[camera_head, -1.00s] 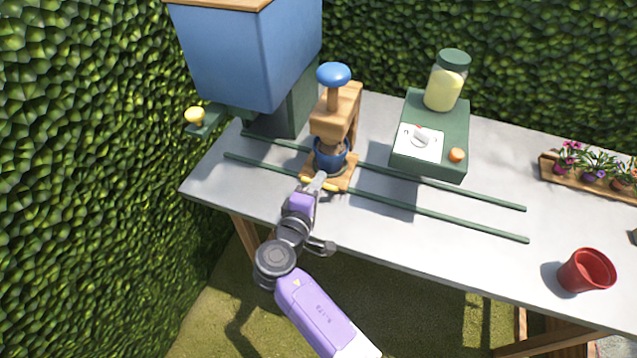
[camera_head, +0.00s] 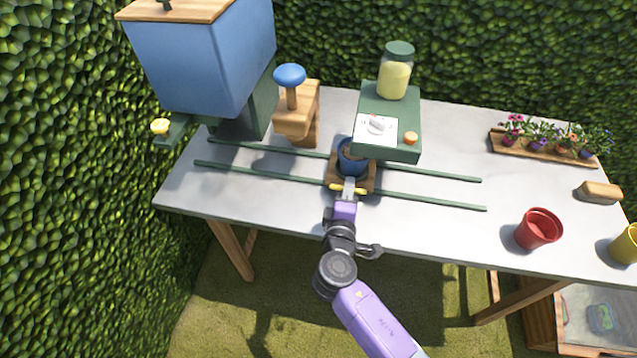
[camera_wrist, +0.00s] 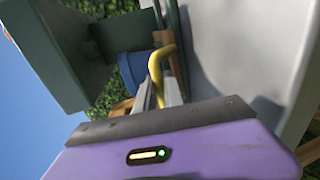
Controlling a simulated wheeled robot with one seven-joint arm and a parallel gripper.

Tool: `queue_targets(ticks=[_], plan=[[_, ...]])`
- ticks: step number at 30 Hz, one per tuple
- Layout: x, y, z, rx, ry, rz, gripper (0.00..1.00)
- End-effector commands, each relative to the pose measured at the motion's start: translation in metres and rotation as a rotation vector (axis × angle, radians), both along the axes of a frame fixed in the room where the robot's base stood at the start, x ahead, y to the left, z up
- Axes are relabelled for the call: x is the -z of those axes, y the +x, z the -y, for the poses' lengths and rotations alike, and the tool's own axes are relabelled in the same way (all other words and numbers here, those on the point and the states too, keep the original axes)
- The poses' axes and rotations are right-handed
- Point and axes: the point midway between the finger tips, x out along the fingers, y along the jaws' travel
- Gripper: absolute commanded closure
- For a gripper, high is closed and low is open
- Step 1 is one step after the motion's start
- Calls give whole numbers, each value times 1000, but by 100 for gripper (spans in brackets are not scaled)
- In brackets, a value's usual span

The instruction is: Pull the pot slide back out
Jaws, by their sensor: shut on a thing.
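The wooden pot slide (camera_head: 369,184) sits on two green rails (camera_head: 430,202) and carries a blue pot (camera_head: 345,167) with dark soil. My gripper (camera_head: 348,188) is shut on the slide's yellow handle (camera_head: 333,187) at its front edge. In the wrist view the handle (camera_wrist: 158,56) runs between my fingers (camera_wrist: 160,93), with the blue pot (camera_wrist: 131,68) just beyond it. The slide stands at the front left corner of the green dispenser box (camera_head: 388,150), which partly overlaps it in the picture.
A wooden press with a blue knob (camera_head: 290,75) stands left of the slide. A blue hopper (camera_head: 200,60) with a yellow-tipped lever is farther left. A red pot (camera_head: 538,230), a yellow pot (camera_head: 625,243) and a flower tray (camera_head: 545,150) are right. The right rail ends are clear.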

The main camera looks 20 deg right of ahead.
Motion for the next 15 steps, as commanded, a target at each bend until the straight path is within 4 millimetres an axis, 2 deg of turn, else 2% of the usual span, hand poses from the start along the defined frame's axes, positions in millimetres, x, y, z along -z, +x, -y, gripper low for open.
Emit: queue_targets(ticks=[1, 15], plan=[[1, -11, 14, 4, 0, -5, 100], [1, -88, 120, 5, -1, -4, 100]])
